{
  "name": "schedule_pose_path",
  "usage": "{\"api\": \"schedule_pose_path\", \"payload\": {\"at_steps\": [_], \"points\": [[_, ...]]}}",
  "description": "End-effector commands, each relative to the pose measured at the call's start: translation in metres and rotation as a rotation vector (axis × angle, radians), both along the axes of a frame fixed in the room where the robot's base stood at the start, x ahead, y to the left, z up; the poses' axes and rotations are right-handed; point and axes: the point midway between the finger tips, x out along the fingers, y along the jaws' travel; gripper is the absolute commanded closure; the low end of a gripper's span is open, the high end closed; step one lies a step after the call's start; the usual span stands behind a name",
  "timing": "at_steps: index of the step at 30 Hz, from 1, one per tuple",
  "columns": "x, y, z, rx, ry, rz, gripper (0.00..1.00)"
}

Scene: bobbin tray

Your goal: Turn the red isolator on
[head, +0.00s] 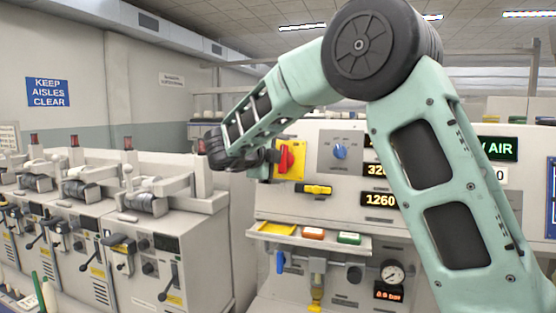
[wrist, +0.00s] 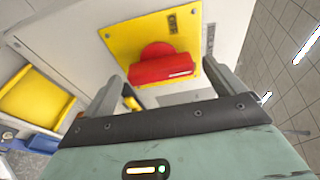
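The red isolator (head: 286,160) is a red rotary handle on a yellow plate (head: 298,148), at the upper left of the pale machine panel. In the head view its grip looks near upright. The isolator's handle (wrist: 162,67) also shows in the wrist view, as a red bar lying across the picture on its yellow plate. My gripper (wrist: 163,72) is open, with one finger to each side of the red bar. I cannot tell whether the fingers touch it. In the head view my gripper (head: 258,163) is just left of the isolator, partly hidden by my wrist.
A yellow-and-black switch (head: 315,190) sits below the isolator, and a blue selector (head: 340,151) to its right. A shelf (head: 305,241) below carries yellow, red and green pieces. A blue lever (head: 281,262) and a gauge (head: 392,273) are lower. Winding machines (head: 130,240) stand left.

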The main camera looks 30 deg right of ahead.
Motion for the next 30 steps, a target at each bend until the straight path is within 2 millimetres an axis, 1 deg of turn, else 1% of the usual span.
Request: {"api": "schedule_pose_path", "payload": {"at_steps": [4,7,11,21,27,30], "points": [[-0.002,0.006,0.001,0.001,-0.001,0.003,0.05],[-0.007,0.018,0.004,0.000,-0.002,0.004,0.05],[-0.017,0.042,0.010,0.000,-0.003,0.006,0.05],[-0.048,0.113,0.029,0.002,-0.002,0.004,0.05],[-0.061,0.143,0.037,0.001,-0.001,0.002,0.05],[-0.065,0.150,0.039,0.001,-0.001,0.001,0.05]]}}
